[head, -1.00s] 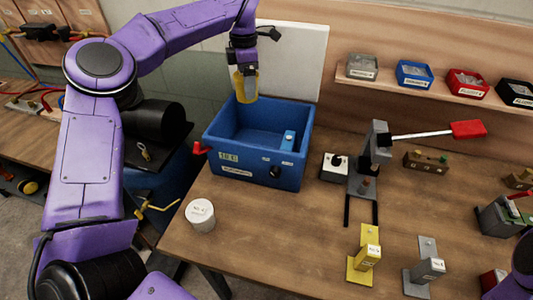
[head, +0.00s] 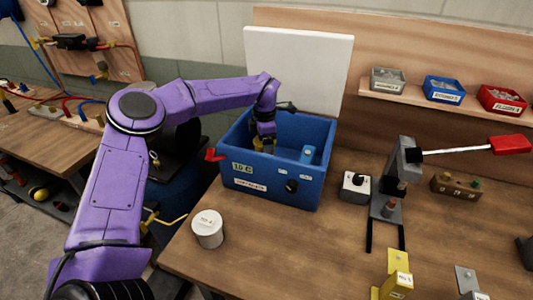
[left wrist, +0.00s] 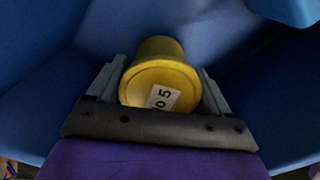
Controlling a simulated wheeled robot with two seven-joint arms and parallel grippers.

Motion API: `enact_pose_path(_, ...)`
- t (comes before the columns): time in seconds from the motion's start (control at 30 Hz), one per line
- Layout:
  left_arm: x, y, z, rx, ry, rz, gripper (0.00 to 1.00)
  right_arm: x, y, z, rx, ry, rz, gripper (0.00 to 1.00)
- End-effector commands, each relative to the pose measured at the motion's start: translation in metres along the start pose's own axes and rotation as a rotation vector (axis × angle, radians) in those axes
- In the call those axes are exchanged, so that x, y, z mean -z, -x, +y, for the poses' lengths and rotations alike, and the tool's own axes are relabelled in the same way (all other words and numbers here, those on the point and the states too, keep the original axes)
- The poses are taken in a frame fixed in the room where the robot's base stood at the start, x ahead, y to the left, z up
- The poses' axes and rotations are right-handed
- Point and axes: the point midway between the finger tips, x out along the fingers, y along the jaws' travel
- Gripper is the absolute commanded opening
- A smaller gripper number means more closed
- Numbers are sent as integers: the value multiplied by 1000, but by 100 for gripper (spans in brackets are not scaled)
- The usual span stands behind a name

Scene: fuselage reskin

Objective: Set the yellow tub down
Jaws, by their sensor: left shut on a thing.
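The yellow tub (left wrist: 160,75) is between the two fingers of my left gripper (left wrist: 158,95) in the left wrist view. A white label with a 5 shows on its end. My left gripper is shut on it, inside the blue bin (head: 235,168), and the bin's blue walls surround it. In the head view the gripper (head: 265,141) reaches down into the bin's left part, and little of the tub shows. I cannot tell whether the tub touches the bin floor. My right gripper is not in view.
A light blue block (head: 308,154) is in the bin's right part. A white tub (head: 208,228) stands on the bench in front. A switch box (head: 355,186) and a grey press with a red handle (head: 508,145) stand to the right. A white panel (head: 298,70) is behind the bin.

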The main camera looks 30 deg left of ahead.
Motion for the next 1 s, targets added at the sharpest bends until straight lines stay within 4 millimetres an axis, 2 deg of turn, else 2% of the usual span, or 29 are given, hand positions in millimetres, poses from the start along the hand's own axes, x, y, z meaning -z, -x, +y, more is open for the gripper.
enact_pose_path(0.1, 0, -18, -1, 3, -1, 1, 41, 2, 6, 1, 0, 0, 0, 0)
enact_pose_path(0.17, 0, -24, -1, 3, 0, 1, 41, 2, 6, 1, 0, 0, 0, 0)
enact_pose_path(0.5, 0, -29, 0, 1, 0, 0, 41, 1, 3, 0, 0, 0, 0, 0)
enact_pose_path(0.53, 0, -28, 0, 1, 0, 0, 89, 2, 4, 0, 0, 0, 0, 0)
enact_pose_path(0.57, 0, -28, 0, 1, 0, 0, 99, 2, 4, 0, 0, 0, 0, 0)
enact_pose_path(0.87, 0, -22, 0, 0, 0, 0, 100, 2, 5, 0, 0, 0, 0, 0)
enact_pose_path(1.0, -1, 3, 1, -4, 1, -3, 100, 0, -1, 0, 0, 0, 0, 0)
